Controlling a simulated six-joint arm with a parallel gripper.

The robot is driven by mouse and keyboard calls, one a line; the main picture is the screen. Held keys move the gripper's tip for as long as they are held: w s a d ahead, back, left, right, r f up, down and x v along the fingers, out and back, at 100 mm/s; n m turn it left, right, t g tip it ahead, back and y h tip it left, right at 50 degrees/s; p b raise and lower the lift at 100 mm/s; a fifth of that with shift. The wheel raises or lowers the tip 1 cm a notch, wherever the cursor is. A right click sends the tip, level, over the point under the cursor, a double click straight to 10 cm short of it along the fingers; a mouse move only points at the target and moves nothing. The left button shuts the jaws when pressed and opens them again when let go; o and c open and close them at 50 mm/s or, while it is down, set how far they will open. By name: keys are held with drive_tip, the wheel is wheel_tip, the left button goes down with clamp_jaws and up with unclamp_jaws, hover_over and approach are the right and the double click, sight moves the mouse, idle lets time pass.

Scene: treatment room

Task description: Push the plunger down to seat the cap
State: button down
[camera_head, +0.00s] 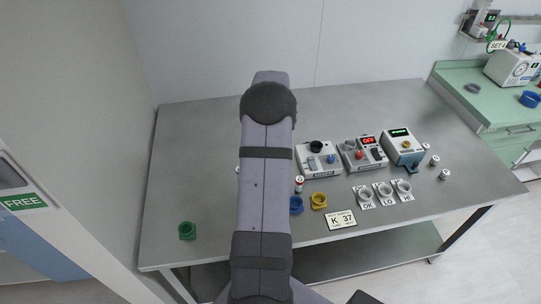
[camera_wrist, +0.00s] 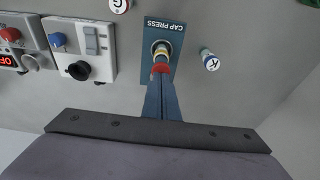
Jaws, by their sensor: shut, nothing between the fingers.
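In the wrist view the cap press is a blue plate (camera_wrist: 172,30) lettered CAP PRESS, upside down in the picture. A red knob-like top (camera_wrist: 161,67), apparently the plunger's, shows over a yellowish and pale round part (camera_wrist: 161,52). My gripper (camera_wrist: 160,80) is shut and empty, its blue fingers together with tips right at the red top. I cannot tell whether they touch it or how far down the plunger is. The cap is not clearly visible. In the head view my arm hides the press and my gripper.
A K-marked vial (camera_wrist: 210,60) stands right of the press in the wrist view; a G-marked vial (camera_wrist: 118,4) is at its top edge. Instrument boxes (camera_head: 319,158) stand right of my arm. Blue (camera_head: 296,205), yellow (camera_head: 319,201) and green (camera_head: 187,230) holders sit on the steel table (camera_head: 190,150).

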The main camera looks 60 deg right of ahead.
drive_tip(key=shift+f+b, duration=0.4)
drive_tip(key=shift+f, duration=0.25)
drive_tip(key=shift+s+a+f, duration=0.15)
drive_tip(key=shift+a+f, duration=0.05)
drive_tip(key=shift+f, duration=0.05)
idle(0.4)
drive_tip(key=shift+d+r+p, duration=0.1)
drive_tip(key=shift+r+p, duration=0.45)
drive_tip(key=shift+r, duration=0.15)
wheel_tip(320, 180, up, 7)
drive_tip(key=p, duration=0.4)
drive_tip(key=shift+p, duration=0.3)
drive_tip(key=shift+d, duration=0.1)
